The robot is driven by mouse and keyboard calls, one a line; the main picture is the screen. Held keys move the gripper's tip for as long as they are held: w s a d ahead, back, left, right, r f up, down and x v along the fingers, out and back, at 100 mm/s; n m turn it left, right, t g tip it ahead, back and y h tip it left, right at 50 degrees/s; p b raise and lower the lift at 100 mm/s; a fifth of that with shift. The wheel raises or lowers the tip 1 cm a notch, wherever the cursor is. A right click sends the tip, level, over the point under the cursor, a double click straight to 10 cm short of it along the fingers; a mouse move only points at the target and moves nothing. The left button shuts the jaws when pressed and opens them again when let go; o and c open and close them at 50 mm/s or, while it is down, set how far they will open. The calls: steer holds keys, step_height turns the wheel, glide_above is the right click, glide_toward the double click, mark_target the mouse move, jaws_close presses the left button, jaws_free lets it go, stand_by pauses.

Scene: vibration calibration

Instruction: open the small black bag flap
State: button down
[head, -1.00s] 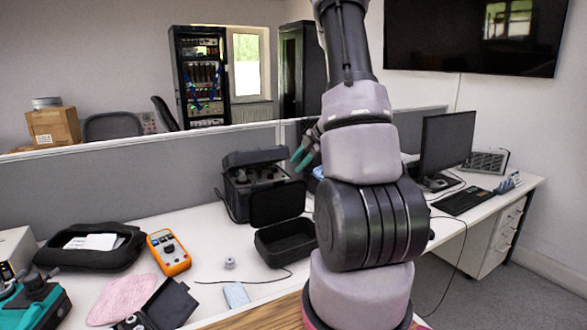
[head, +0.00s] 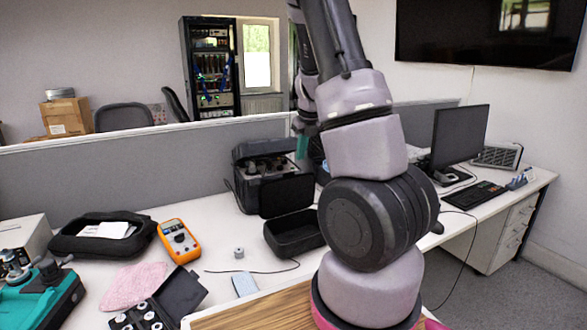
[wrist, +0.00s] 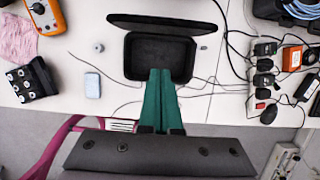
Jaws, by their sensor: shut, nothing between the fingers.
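The small black bag (head: 297,237) stands on the white table, its dark inside showing. Its flap (head: 286,196) stands raised at the back, tilted up from the opening. In the wrist view the bag (wrist: 129,62) is seen from above, with the flap (wrist: 165,25) beyond its far rim. My gripper (wrist: 160,72) has green fingers, which are together and empty. Their tips overlap the near rim of the bag in the wrist view; I cannot tell whether they touch it. In the head view my gripper (head: 302,148) points down, partly hidden behind my arm.
A larger black case (head: 262,165) with equipment stands behind the bag. An orange meter (head: 178,241), a small grey knob (head: 239,253) and a black padded case (head: 70,243) lie to the left. Cables and adapters (wrist: 264,65) lie right of the bag in the wrist view.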

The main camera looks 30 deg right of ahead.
steer(key=w+f, duration=0.6)
steer(key=f, duration=0.3)
steer(key=shift+w+a+f, duration=0.15)
steer(key=shift+w, duration=0.25)
steer(key=w, duration=0.6)
steer(key=shift+a, duration=0.15)
